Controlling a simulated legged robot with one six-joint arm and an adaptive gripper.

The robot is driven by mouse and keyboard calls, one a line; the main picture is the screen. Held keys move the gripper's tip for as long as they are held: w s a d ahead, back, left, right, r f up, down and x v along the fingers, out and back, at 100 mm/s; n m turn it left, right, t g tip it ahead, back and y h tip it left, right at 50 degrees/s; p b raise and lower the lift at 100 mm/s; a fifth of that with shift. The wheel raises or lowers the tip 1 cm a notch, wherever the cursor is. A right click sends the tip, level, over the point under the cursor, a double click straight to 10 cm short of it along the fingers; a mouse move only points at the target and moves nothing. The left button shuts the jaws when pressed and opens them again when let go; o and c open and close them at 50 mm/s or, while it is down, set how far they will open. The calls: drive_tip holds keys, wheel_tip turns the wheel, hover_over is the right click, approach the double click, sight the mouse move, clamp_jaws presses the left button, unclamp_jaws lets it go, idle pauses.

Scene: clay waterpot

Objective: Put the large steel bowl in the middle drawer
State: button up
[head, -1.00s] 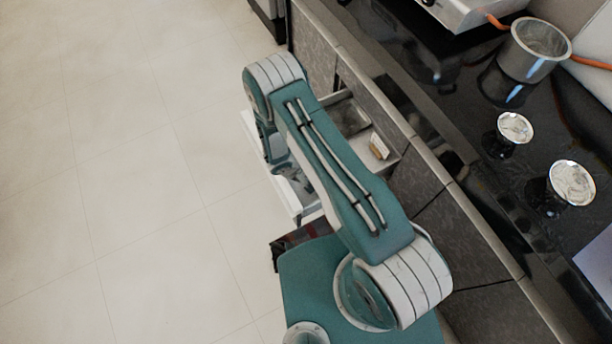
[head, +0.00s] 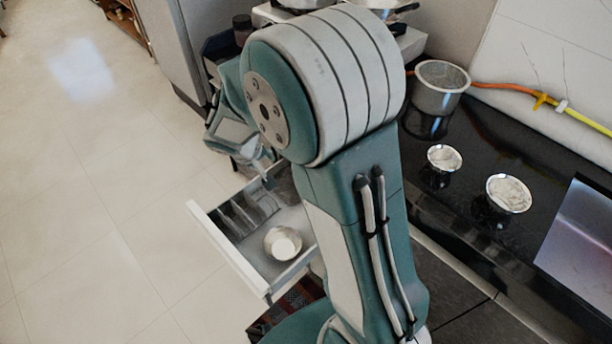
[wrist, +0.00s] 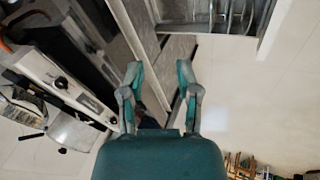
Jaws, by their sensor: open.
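A steel bowl (head: 283,242) sits upright inside an open white-fronted drawer (head: 228,252). I cannot tell whether this drawer is the middle one. Two more steel bowls stand on the black counter, a smaller one (head: 445,158) and a wider one (head: 508,193). Which of the three is the large one is not certain. My gripper (wrist: 162,88) is open, with nothing between its fingers. In the head view it is beyond the drawer's far end, partly hidden by my arm. Part of the drawer also shows at the top of the wrist view (wrist: 262,25).
A steel pot (head: 440,88) stands at the counter's back, beside an orange-yellow hose (head: 530,92). A stove (head: 408,42) is farther along the counter. The drawer holds dividers (head: 240,215) at its far end. The tiled floor (head: 90,220) left of the drawer is clear.

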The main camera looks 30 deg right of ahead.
drive_tip(key=s+r+m+t+y, duration=0.1)
drive_tip(key=s+r+y, duration=0.3)
drive_tip(key=s+r, duration=1.4)
drive_tip(key=s+t, duration=0.1)
drive_tip(key=s, duration=0.2)
drive_tip(key=shift+s+d+r+m+t, duration=0.15)
drive_tip(key=shift+s+d+m+t, duration=0.05)
drive_tip(key=shift+d+m+t, duration=0.1)
